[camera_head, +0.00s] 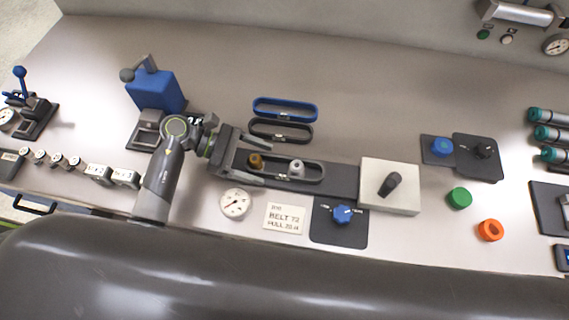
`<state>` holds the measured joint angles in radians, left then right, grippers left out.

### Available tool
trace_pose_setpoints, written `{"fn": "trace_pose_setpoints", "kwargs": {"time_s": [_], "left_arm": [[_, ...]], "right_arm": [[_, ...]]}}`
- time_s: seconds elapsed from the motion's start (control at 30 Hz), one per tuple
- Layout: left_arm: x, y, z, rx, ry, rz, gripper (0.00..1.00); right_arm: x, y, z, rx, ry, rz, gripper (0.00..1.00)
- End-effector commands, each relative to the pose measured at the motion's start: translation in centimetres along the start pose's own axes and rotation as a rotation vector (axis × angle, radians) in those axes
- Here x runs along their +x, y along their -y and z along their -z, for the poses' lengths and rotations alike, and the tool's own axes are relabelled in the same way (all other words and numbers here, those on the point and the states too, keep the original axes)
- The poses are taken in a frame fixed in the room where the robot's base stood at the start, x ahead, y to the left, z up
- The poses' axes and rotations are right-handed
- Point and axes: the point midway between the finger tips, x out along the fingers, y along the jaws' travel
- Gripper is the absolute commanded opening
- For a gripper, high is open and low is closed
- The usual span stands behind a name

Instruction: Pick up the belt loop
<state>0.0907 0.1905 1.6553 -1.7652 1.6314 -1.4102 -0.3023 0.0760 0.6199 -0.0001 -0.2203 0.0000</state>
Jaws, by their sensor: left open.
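Three long oval belt loops show. A blue belt loop (285,102) lies flat at the back. A black belt loop (302,135) lies just in front of it. A dark belt loop (322,172) runs around a brass pulley (255,161) and a pale pulley (297,167) on a dark bar. My left gripper (263,166) is open and empty, at the left end of this loop. Its fingers lie either side of the brass pulley and hide part of the loop; I cannot tell whether they touch it. My right gripper is not in view.
A pale block with a black lever (390,184) closes the bar's right end. In front are a round gauge (235,203), a "BELT 72" card (284,219) and a blue knob (342,214). A blue press (156,90) stands at left. The bench behind the loops is clear.

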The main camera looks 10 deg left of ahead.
Motion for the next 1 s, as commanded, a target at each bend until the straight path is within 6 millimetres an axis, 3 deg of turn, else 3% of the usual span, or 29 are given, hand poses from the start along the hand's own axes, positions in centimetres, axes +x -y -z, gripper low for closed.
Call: {"fn": "trace_pose_setpoints", "kwargs": {"time_s": [0.13, 0.4, 0.77, 1.0], "left_arm": [[1.23, 0.0, 0.0, 0.0, 0.001, 0.001, 0.75], [1.38, -0.01, 0.05, 0.001, 0.0, 0.0, 0.73], [1.35, -0.02, 0.03, 0.001, 0.0, 0.0, 0.26], [1.31, -0.04, -0.08, 0.002, 0.0, 0.0, 0.26]], "right_arm": [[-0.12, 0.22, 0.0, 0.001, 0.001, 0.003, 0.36], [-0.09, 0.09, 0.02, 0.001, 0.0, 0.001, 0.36], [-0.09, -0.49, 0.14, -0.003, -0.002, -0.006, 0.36], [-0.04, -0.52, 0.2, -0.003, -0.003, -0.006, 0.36]]}}
